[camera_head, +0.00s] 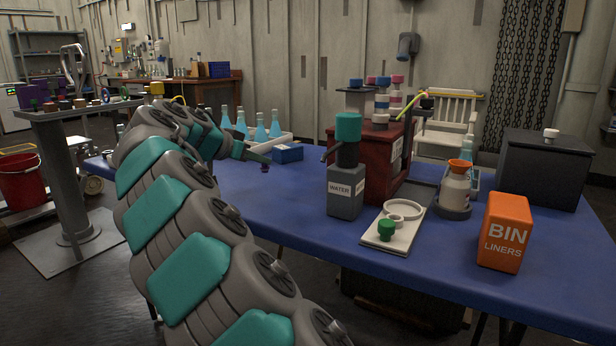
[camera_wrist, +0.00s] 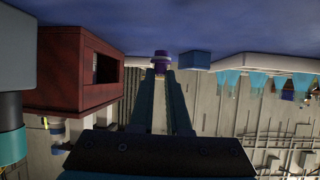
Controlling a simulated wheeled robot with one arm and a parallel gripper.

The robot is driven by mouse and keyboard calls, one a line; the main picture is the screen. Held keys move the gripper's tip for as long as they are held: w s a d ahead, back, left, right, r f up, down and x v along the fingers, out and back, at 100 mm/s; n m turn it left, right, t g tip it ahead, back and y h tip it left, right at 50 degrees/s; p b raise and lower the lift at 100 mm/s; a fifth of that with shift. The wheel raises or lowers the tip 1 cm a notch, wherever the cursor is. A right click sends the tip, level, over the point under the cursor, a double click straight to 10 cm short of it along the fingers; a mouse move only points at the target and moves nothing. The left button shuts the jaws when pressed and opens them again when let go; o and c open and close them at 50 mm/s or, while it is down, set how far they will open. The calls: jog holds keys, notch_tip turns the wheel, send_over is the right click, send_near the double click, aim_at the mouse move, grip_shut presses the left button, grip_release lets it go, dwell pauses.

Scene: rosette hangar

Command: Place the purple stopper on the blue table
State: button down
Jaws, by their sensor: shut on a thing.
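The purple stopper (camera_wrist: 161,58) is held between the fingertips of my gripper (camera_wrist: 162,72), which is shut on it. In the head view the stopper (camera_head: 264,168) shows as a small dark purple shape under the tip of my gripper (camera_head: 258,158). The blue table (camera_head: 275,205) fills the middle of the head view and the top of the upside-down wrist view. My gripper reaches over the table's back left part. I cannot tell whether the stopper touches the tabletop or hangs just above it.
A small blue box (camera_head: 287,153) and a white tray (camera_head: 276,144) of blue bottles lie close behind. The grey water container (camera_head: 345,192) and dark red cabinet (camera_head: 375,160) stand to the right, with an orange bin-liner box (camera_head: 505,232) farther right. The table's middle left is clear.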

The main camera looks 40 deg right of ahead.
jog(key=s+d, duration=0.1)
jog(key=d, duration=0.3)
jog(key=s+d, duration=0.1)
jog(key=d, duration=0.4)
jog(key=s+d+f, duration=0.1)
jog(key=d, duration=0.4)
jog(key=shift+s+f+p, duration=0.1)
jog(key=shift+s+p, duration=0.2)
jog(key=shift+s, duration=0.05)
jog(key=f, duration=0.3)
jog(key=shift+s+d, duration=0.1)
jog(key=shift+d, duration=0.15)
jog(key=shift+f, duration=0.25)
jog(key=shift+f, duration=0.2)
jog(key=c, duration=0.9)
grip_release()
jog(key=shift+r, duration=0.15)
jog(key=v, duration=1.2)
